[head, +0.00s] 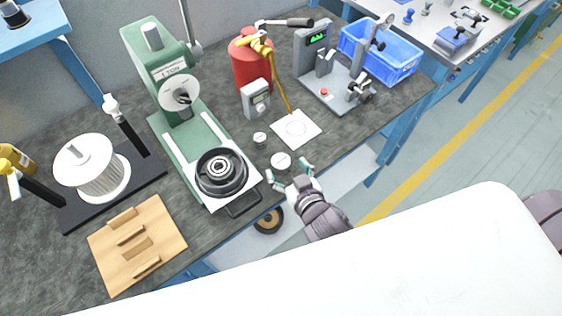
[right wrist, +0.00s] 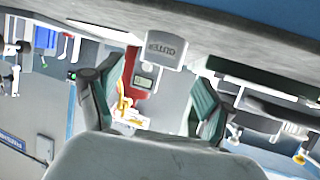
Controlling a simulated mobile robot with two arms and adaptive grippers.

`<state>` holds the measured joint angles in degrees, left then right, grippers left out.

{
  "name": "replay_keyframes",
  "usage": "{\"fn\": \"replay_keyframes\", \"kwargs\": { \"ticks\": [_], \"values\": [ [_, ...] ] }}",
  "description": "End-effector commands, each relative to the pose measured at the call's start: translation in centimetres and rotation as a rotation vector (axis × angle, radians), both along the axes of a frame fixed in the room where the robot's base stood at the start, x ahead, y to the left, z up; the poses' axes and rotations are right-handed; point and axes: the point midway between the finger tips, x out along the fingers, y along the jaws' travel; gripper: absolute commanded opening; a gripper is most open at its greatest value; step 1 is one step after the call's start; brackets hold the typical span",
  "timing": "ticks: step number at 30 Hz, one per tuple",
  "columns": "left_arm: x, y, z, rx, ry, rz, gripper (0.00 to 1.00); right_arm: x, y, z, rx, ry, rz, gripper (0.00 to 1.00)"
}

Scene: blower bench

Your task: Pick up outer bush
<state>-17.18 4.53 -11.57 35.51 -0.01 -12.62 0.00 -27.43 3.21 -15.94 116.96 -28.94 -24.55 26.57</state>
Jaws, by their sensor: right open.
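The outer bush (head: 281,161) is a small pale cylinder standing on the dark bench top near its front edge. In the right wrist view, which is upside down, the bush (right wrist: 163,49) shows lettering that reads OUTER. My right gripper (head: 288,171) is open, its two green-tipped fingers spread just in front of the bush. In the right wrist view the fingers (right wrist: 152,100) stand either side of the bush's line, with the bush beyond the tips and apart from them. A smaller bush (head: 260,139) stands further back. My left gripper is not in view.
A green press (head: 189,120) with a black ring part (head: 220,172) stands left of the bush. A white card (head: 296,129), a grey gauge (head: 255,99) and a red cylinder (head: 252,66) are behind.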

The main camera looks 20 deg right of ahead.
Motion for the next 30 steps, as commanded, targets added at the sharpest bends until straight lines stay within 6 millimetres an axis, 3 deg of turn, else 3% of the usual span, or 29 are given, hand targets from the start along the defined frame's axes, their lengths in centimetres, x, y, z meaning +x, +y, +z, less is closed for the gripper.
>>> {"fn": "replay_keyframes", "kwargs": {
  "ticks": [7,17,30],
  "values": [
    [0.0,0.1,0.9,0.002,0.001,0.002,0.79,3.4,0.4,-1.3,0.0,-0.001,0.001,0.8],
    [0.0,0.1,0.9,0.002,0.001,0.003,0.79,4.1,0.4,-1.7,0.001,0.0,0.001,0.8],
    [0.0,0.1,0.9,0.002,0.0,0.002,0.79,4.1,0.5,-1.7,0.001,0.0,0.001,0.07]
  ]
}}
